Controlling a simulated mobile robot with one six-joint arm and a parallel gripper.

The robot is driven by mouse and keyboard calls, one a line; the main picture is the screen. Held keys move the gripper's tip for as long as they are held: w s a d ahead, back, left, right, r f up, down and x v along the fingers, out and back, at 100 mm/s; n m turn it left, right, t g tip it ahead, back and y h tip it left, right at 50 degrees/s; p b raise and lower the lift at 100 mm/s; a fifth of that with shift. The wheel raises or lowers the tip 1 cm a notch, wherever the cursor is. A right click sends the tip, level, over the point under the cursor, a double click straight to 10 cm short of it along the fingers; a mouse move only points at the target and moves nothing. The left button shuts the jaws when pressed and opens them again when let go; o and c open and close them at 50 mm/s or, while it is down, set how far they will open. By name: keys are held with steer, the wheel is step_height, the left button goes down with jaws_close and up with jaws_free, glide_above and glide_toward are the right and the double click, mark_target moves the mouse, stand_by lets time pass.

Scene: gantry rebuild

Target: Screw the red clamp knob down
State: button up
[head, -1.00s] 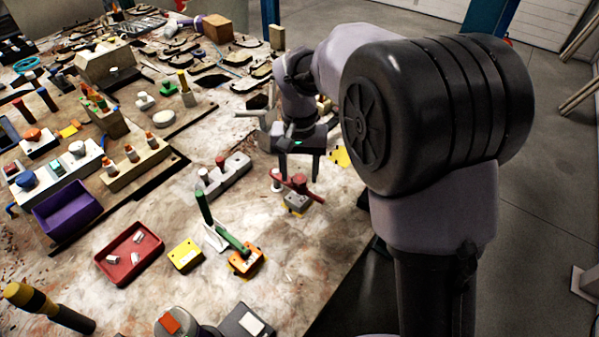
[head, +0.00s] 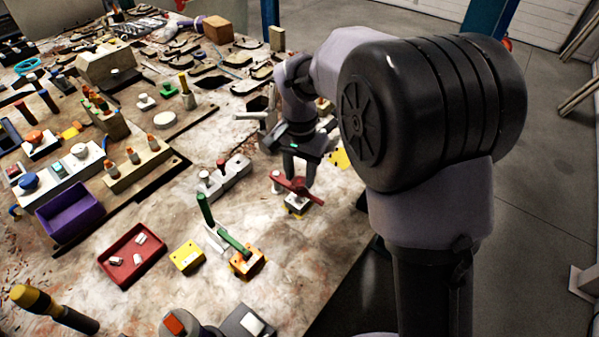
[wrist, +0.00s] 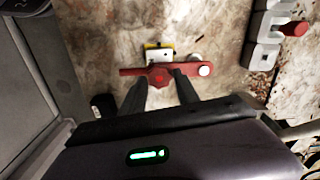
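The red clamp (head: 306,193) is a red bar on a small yellow and grey block near the table's right edge. In the wrist view the red bar (wrist: 131,72) runs across the picture, with a round red knob (wrist: 158,78) at its middle and a white-capped post (wrist: 204,69) near its right end. My gripper (head: 301,180) is just over the bar. In the wrist view my gripper (wrist: 160,75) is open, one finger either side of the knob, with gaps to it. Whether the fingertips are down at the knob's height I cannot tell.
A grey block (head: 232,178) with a red peg stands left of the clamp. A green-handled toggle clamp (head: 236,243), a yellow block (head: 186,257) and a red tray (head: 131,273) are nearer. The table surface between them is bare.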

mark_target(300, 180)
steer(key=shift+o, duration=1.1)
step_height(300, 180, up, 17)
steer(key=p, duration=0.7)
steer(key=shift+r+p, duration=0.2)
steer(key=shift+p, duration=0.2)
